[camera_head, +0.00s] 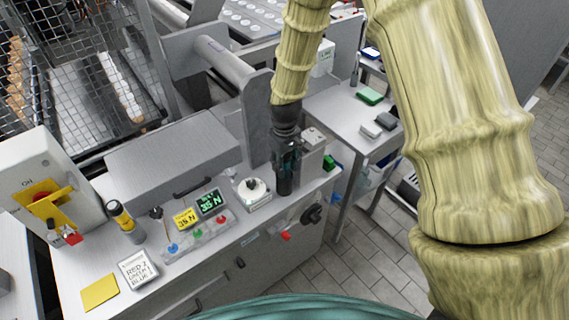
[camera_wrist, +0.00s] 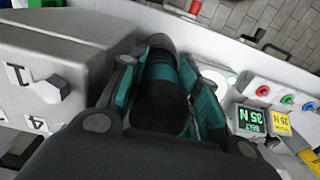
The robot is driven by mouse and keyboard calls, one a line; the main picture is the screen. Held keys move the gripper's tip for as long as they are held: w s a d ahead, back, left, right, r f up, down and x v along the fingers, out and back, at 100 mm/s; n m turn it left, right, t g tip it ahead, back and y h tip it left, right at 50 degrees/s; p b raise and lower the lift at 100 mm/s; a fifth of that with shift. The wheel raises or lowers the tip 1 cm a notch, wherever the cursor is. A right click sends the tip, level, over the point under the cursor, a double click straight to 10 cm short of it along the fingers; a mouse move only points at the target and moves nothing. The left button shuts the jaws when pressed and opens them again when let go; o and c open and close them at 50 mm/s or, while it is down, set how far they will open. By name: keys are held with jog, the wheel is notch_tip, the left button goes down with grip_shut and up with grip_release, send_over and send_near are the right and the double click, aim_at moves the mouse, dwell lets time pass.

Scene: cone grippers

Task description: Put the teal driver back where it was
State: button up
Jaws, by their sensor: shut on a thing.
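My gripper (camera_head: 286,150) points down at the right end of the grey bench. It is shut on the teal driver (camera_head: 284,184), which hangs roughly upright. In the wrist view the driver (camera_wrist: 158,72), dark with a teal band, lies between the two fingers of my gripper (camera_wrist: 155,85). In the head view the driver's lower end is close to the worktop near its front right edge; I cannot tell whether it touches. Its upper part is hidden by the fingers.
A grey box (camera_head: 312,142) stands close behind on the right.

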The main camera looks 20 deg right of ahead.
jog(key=shift+f, duration=0.15)
jog(key=o, duration=0.8)
jog(key=shift+o, duration=0.2)
jog(key=shift+r+b, duration=1.9)
jog(key=shift+r, duration=4.25)
